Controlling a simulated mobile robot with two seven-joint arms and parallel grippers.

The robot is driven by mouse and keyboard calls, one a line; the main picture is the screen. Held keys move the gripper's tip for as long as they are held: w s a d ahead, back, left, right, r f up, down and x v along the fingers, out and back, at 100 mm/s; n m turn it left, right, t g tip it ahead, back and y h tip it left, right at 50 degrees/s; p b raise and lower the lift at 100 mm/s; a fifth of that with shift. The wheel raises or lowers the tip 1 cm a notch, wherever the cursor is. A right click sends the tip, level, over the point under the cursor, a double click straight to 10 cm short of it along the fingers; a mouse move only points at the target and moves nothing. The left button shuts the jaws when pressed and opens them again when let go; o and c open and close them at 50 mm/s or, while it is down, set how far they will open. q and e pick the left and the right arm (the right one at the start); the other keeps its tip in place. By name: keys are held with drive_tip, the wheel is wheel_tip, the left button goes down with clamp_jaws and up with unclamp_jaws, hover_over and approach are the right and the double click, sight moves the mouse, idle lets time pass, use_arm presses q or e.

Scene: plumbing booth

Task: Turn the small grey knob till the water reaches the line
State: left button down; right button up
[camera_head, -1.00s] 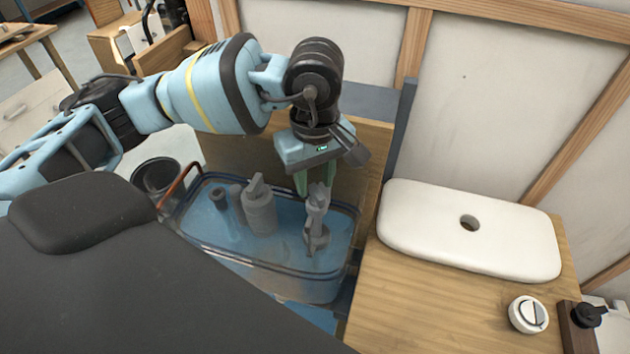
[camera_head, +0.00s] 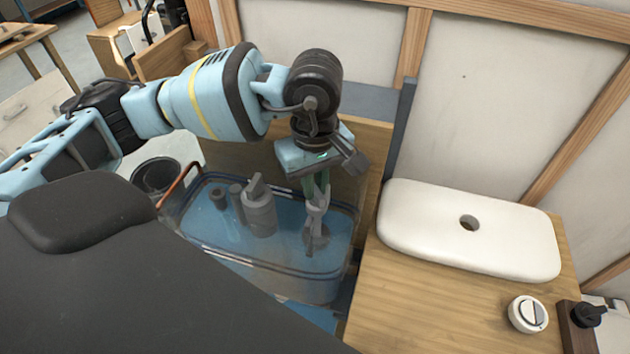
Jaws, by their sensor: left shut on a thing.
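A clear tank (camera_head: 270,268) holds blue water (camera_head: 225,236) and stands left of the wooden counter. Inside it a grey fill valve (camera_head: 316,238) stands upright at the right. My left gripper (camera_head: 317,198) points down into the tank and is shut on the top of this valve, where the small grey knob sits; the fingers mostly hide the knob. A thicker grey flush valve (camera_head: 259,209) stands at the middle of the tank. I cannot make out the line on the tank wall. My right gripper is not in view.
A white tank lid (camera_head: 430,228) with a hole lies on the counter (camera_head: 425,310). A round white button (camera_head: 528,314) and a black knob on a wooden block (camera_head: 588,315) are at the right. A dark bucket (camera_head: 156,175) stands behind left.

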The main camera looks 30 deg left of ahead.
use_arm(q)
drive_tip(key=shift+n, duration=0.3)
drive_tip(key=n, duration=0.2)
drive_tip(key=shift+s+n, duration=0.1)
drive_tip(key=shift+n, duration=0.3)
drive_tip(key=n+p, duration=0.1)
drive_tip(key=n, duration=0.3)
drive_tip(key=shift+s+a+r, duration=0.1)
drive_tip(key=shift+n, duration=0.4)
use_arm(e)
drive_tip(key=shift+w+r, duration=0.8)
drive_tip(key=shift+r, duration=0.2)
use_arm(q)
drive_tip(key=shift+p, duration=0.3)
drive_tip(key=shift+n, duration=0.3)
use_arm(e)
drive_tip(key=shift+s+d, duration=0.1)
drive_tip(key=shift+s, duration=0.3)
